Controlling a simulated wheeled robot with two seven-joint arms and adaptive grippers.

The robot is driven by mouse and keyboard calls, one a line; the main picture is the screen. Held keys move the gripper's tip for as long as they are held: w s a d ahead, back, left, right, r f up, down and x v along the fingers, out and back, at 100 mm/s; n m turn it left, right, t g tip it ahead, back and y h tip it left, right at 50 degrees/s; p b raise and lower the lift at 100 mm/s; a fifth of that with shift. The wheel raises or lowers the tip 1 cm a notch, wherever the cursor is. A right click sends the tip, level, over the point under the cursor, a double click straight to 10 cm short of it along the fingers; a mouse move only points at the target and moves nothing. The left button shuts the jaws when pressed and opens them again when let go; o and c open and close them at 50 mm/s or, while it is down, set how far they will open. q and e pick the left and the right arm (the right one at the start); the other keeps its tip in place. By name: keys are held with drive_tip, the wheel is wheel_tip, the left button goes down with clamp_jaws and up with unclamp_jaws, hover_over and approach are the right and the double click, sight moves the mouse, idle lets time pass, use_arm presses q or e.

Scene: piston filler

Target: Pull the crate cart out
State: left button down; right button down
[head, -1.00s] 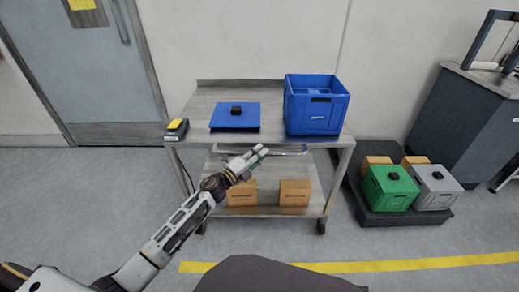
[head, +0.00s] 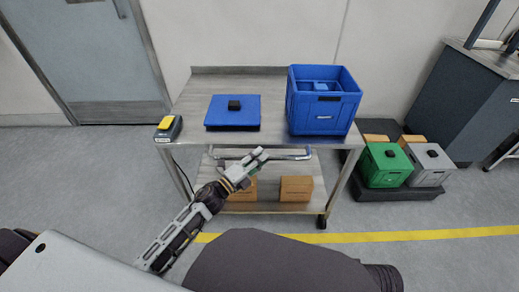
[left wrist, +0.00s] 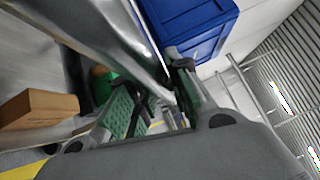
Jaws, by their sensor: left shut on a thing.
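The crate cart (head: 190,142) is a grey metal cart with a top deck, a lower shelf and caster wheels. It stands out from the wall, near the yellow floor line. Its bar handle (head: 290,157) runs along the front below the top deck. My left gripper (head: 257,161) is at this handle, shut on it. The left wrist view shows the metal bar close up, with the gripper's fingers (left wrist: 160,100) around it. A blue crate (head: 323,108) stands on the deck's right side. My right gripper is not in view.
Cardboard boxes (head: 296,189) sit on the lower shelf. Green (head: 385,170) and grey (head: 428,168) crates stand on a dark pallet at right. Floor left of the cart is clear.

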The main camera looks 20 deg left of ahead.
use_arm(q)
drive_tip(key=shift+s+d, duration=0.25)
drive_tip(key=shift+s, duration=0.6)
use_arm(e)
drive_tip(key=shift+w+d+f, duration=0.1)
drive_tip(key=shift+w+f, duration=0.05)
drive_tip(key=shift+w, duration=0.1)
use_arm(q)
drive_tip(key=c, duration=1.4)
unclamp_jaws()
drive_tip(key=shift+o, duration=0.4)
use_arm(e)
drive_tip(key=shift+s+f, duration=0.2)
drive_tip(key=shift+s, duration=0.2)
use_arm(q)
drive_tip(key=v, duration=1.2)
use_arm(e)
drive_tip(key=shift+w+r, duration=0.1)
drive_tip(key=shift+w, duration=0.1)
